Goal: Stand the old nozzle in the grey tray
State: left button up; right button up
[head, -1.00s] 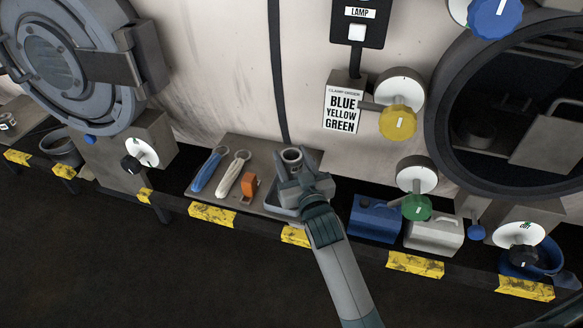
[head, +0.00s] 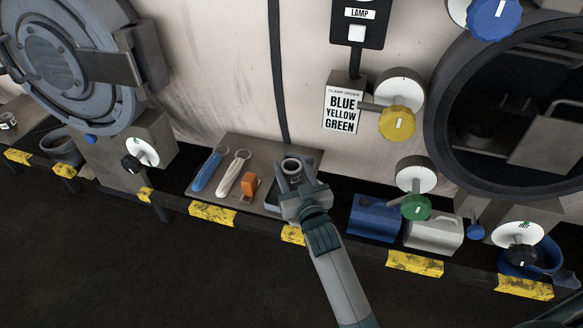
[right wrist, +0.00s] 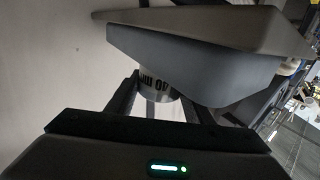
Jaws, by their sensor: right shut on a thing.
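The old nozzle (head: 291,165) is a short grey hollow cylinder, upright, with its round opening facing up. My right gripper (head: 294,178) is shut on it, one finger on each side. The grey tray (head: 271,199) is on the shelf around and below the nozzle, partly hidden by my gripper. In the right wrist view the nozzle (right wrist: 157,84) shows dark lettering between the fingers (right wrist: 158,100), against the grey tray's wall (right wrist: 190,62). Whether the nozzle's base touches the tray floor is hidden. My left gripper is not in view.
A blue tool (head: 207,170), a white tool (head: 232,173) and an orange piece (head: 250,186) lie left of the tray. A blue container (head: 375,219) and a white container (head: 434,235) stand to its right. The machine wall rises behind, with yellow (head: 397,124) and green (head: 416,207) knobs.

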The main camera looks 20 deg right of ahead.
jog(key=o, duration=1)
jog(key=shift+f, duration=0.1)
jog(key=o, duration=0.4)
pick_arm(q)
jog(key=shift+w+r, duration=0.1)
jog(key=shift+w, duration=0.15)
pick_arm(e)
jog(key=shift+s, duration=0.25)
jog(key=s+b, duration=0.1)
jog(key=s, duration=0.9)
jog(key=shift+b, duration=0.35)
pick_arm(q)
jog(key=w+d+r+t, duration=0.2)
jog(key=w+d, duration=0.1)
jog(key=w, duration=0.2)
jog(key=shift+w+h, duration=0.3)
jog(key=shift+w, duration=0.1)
pick_arm(e)
jog(key=shift+s, duration=0.75)
